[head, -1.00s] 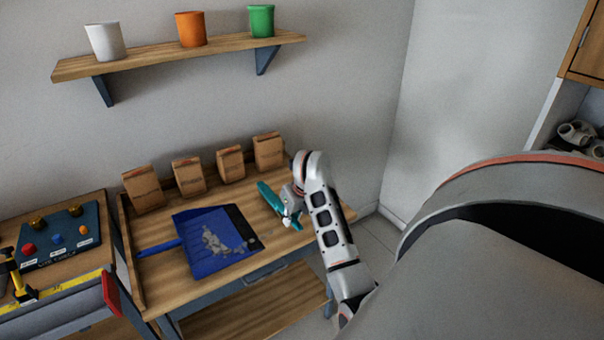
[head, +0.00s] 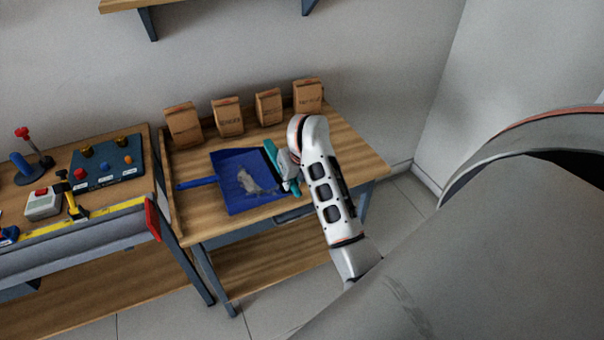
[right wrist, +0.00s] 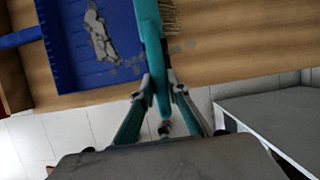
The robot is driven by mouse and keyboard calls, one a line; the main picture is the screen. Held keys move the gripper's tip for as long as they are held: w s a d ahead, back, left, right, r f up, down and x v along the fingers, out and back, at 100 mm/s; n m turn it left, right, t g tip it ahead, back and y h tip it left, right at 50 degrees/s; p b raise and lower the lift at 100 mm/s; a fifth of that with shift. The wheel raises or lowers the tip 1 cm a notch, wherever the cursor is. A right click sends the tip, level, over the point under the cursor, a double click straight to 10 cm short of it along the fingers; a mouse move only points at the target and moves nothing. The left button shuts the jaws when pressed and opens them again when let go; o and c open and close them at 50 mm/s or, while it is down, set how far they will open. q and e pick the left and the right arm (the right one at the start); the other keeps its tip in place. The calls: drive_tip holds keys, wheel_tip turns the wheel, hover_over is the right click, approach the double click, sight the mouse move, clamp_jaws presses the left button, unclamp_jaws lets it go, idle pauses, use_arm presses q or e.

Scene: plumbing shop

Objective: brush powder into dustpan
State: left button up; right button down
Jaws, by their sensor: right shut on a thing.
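The blue dustpan (head: 235,205) lies on the wooden workbench with its handle (head: 196,183) to the left. Grey powder (head: 250,182) lies in a patch inside the pan; the right wrist view shows it too (right wrist: 99,36). My right gripper (head: 288,168) is shut on the teal brush (head: 271,153), which stands along the pan's right, open edge. In the right wrist view, the fingers (right wrist: 158,82) clasp the brush (right wrist: 149,28), and its bristles (right wrist: 168,16) point right, away from the pan. My left gripper is out of view.
Several brown paper bags (head: 227,118) stand along the back of the workbench (head: 350,160). A second bench on the left holds a panel with coloured knobs (head: 105,172) and a yellow level (head: 78,222). The bench top right of my arm is clear.

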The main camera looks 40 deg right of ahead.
drive_tip(key=a, duration=0.2)
drive_tip(key=w+a, duration=0.1)
drive_tip(key=a, duration=0.4)
drive_tip(key=shift+w+a+r, duration=0.15)
drive_tip(key=shift+w+a, duration=0.15)
drive_tip(key=shift+w, duration=0.1)
drive_tip(key=s+d+r, duration=0.1)
drive_tip(key=d+r, duration=0.5)
drive_tip(key=r, duration=0.3)
drive_tip(key=shift+s, duration=0.1)
